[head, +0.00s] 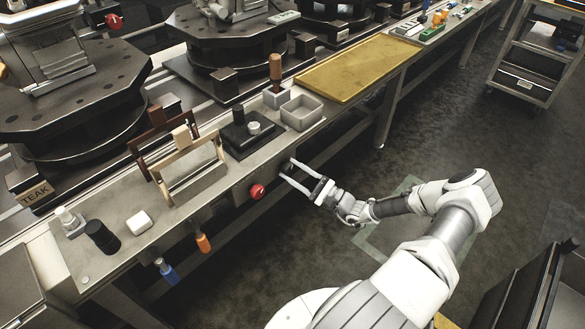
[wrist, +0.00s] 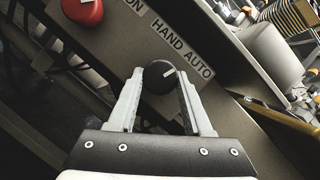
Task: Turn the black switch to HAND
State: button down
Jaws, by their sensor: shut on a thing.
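The black switch (wrist: 155,82) is a round knob on the fixture's front panel, below a white label (wrist: 180,46) reading HAND and AUTO. Its white pointer mark points toward the AUTO end of the label. In the wrist view, my gripper (wrist: 160,78) has one finger on each side of the knob and is shut on it. In the head view, my gripper (head: 289,170) reaches the bench's front edge from the right. The knob is small and partly hidden by the fingers there.
A red knob (head: 257,191) sits left of my gripper on the same front panel, and shows in the wrist view (wrist: 82,10) beside a label ending in ON. Orange (head: 203,242) and blue (head: 167,271) handles hang farther left. The floor in front is clear.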

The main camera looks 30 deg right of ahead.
jog(key=n+g+p, duration=0.1)
jog(key=n, duration=0.1)
jog(key=n+g+p, duration=0.1)
jog(key=n, duration=0.2)
jog(key=n+g+p, duration=0.1)
jog(key=n, duration=0.1)
jog(key=shift+d+r+n+y, duration=0.15)
jog(key=shift+r+n+y, duration=0.2)
jog(key=shift+n+y, duration=0.05)
jog(key=shift+n+g+h+p, duration=0.2)
jog(key=shift+n+g+p, duration=0.4)
jog(key=shift+n, duration=0.5)
jog(key=shift+n+g+h+p, duration=0.2)
jog(key=shift+n+g+p, duration=0.1)
jog(key=shift+n+p, duration=0.65)
jog(key=shift+n, duration=0.35)
jog(key=shift+c, duration=1.6)
grip_release()
jog(key=shift+d, duration=0.1)
jog(key=p+v, duration=0.1)
jog(key=v, duration=1.6)
jog(key=shift+s+r, duration=0.1)
jog(key=shift+r, duration=0.1)
